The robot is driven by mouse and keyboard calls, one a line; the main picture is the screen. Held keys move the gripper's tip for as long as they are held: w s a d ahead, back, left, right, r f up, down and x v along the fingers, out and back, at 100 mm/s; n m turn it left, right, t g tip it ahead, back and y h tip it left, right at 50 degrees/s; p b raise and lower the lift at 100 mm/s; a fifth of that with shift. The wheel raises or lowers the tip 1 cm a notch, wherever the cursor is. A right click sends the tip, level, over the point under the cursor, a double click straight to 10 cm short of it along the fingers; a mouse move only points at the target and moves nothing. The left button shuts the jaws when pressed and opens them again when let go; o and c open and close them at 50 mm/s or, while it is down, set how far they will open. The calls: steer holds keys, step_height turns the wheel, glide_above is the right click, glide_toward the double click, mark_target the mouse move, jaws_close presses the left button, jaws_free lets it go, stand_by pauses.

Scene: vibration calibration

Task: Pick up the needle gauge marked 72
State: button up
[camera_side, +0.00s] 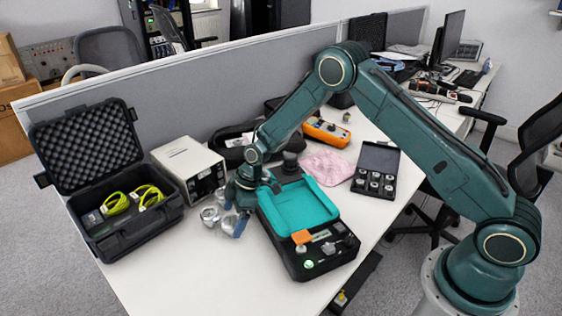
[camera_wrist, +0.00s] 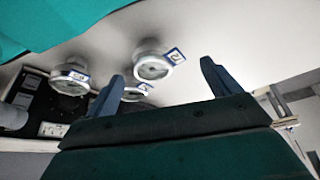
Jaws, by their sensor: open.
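Several round, pale needle gauges stand close together on the white table. In the wrist view, one gauge (camera_wrist: 150,66) with a blue-edged tag lies between and beyond my fingertips; its tag is tilted and the number is too small to read surely. A second tagged gauge (camera_wrist: 68,80) is to the left. A third (camera_wrist: 133,93) is partly hidden behind my left finger. I cannot tell which is marked 72. My gripper (camera_wrist: 162,70) is open, with nothing between its blue fingers. In the side view, my gripper (camera_side: 238,208) is low beside the gauges (camera_side: 210,214), partly covering them.
A black device with a teal tray (camera_side: 300,208) stands close to the right of my gripper. A cream box instrument (camera_side: 186,160) is behind left, and an open black case (camera_side: 125,232) is further left. A pink cloth (camera_side: 326,167) and a small black case (camera_side: 376,158) lie right.

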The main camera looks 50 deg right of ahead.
mark_target(231, 222)
steer(key=shift+x, duration=1.65)
steer(key=c, duration=1.1)
